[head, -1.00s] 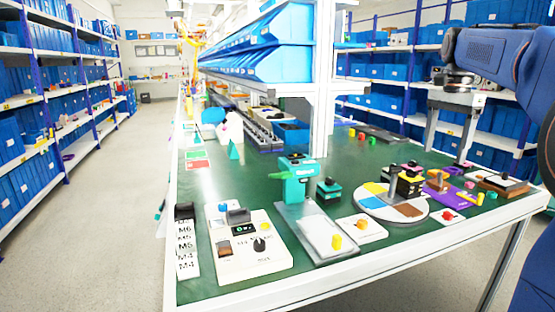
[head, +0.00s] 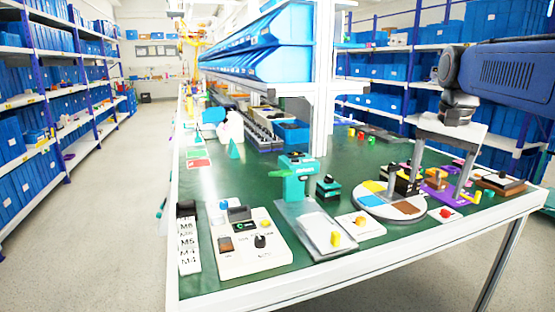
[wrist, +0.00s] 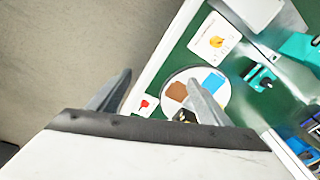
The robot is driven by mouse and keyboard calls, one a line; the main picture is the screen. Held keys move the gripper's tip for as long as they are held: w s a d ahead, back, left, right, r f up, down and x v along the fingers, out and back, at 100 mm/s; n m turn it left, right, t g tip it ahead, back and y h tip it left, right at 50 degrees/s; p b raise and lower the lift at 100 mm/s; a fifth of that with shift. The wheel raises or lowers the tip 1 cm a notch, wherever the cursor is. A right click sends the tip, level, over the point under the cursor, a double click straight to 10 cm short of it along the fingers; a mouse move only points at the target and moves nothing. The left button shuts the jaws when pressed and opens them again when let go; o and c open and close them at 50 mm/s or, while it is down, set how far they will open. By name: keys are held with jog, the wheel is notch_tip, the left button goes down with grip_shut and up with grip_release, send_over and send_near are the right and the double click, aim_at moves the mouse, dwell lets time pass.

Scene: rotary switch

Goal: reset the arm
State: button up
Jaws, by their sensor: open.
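My gripper (head: 436,190) hangs from the blue arm at the right, fingers down and spread, with nothing between them. In the head view it overlaps the round multicoloured disc (head: 372,202) and the small parts beside it; it appears above them. In the wrist view the two fingers of my gripper (wrist: 158,74) are apart, and the disc (wrist: 176,91) shows partly behind the right finger. A white control panel with a black rotary knob (head: 260,241) sits at the table's front left, well away from my gripper.
The green table (head: 240,185) also carries a teal device (head: 297,172), a white plate with a yellow knob (head: 361,222) and a small red-knob plate (head: 445,213). A white shelf post (head: 322,90) rises behind them. An open aisle (head: 110,200) lies left.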

jog(key=s+a+f+n+t, duration=0.1)
jog(key=s+a+f+n, duration=0.3)
jog(key=s+f, duration=0.6)
jog(key=s+a+f+n+t, duration=0.2)
jog(key=s+a+f+n, duration=0.2)
jog(key=s+f, duration=0.6)
jog(key=shift+s+a+f+n, duration=0.25)
jog(key=shift+s+f+n, duration=0.15)
jog(key=shift+f+n, duration=0.35)
